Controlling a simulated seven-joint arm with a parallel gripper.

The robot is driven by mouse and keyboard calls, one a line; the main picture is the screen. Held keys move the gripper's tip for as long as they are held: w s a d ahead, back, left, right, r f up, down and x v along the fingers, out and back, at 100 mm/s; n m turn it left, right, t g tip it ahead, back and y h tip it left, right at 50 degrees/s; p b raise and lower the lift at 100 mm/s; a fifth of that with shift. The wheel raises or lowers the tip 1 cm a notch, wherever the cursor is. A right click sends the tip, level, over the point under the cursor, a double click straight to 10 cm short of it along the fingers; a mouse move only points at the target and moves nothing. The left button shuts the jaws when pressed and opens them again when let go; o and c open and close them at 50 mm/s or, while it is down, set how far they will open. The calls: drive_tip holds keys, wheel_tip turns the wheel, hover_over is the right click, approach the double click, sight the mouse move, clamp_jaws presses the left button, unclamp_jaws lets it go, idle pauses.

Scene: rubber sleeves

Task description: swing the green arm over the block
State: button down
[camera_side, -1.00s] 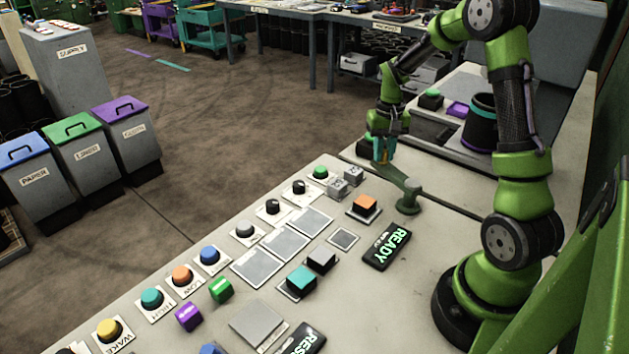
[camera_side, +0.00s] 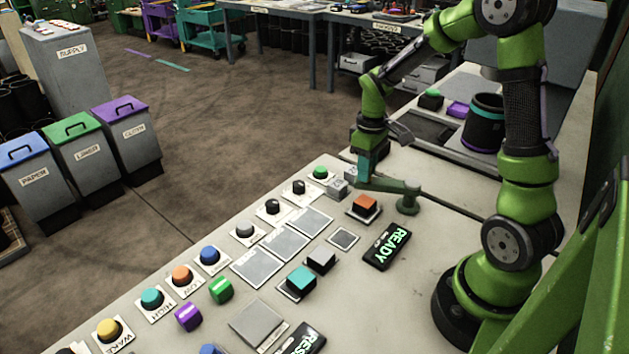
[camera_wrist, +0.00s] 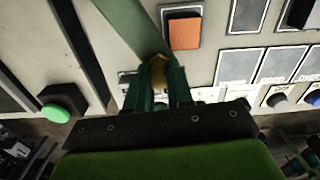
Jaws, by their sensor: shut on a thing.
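The green arm (camera_side: 388,186) is a flat bar on a round pivot post (camera_side: 407,204), and it points left from the post in the side view. In the wrist view the green arm (camera_wrist: 128,22) runs from the top down to my fingertips. My gripper (camera_side: 362,172) is shut on a yellow-brown knob (camera_wrist: 158,68) at the arm's free end. The orange block (camera_side: 365,203) sits on a dark-framed pad, just in front of the arm in the side view. In the wrist view the orange block (camera_wrist: 185,31) lies right of the arm, uncovered by it.
Grey plates (camera_side: 284,243) and more buttons line the table's left edge. A groove runs behind the pivot.

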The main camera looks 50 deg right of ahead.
drive_tip(key=a+n, duration=0.1)
drive_tip(key=s+a+n, duration=0.1)
drive_tip(key=shift+s+a+r+n, duration=0.15)
drive_tip(key=shift+s+n, duration=0.1)
drive_tip(key=shift+n, duration=0.15)
drive_tip(key=shift+s+a+n, duration=0.5)
drive_tip(key=shift+n, duration=0.3)
drive_tip(key=shift+s, duration=0.1)
drive_tip(key=c, duration=1)
unclamp_jaws()
wheel_tip(320, 180, up, 17)
drive_tip(key=shift+f, duration=0.2)
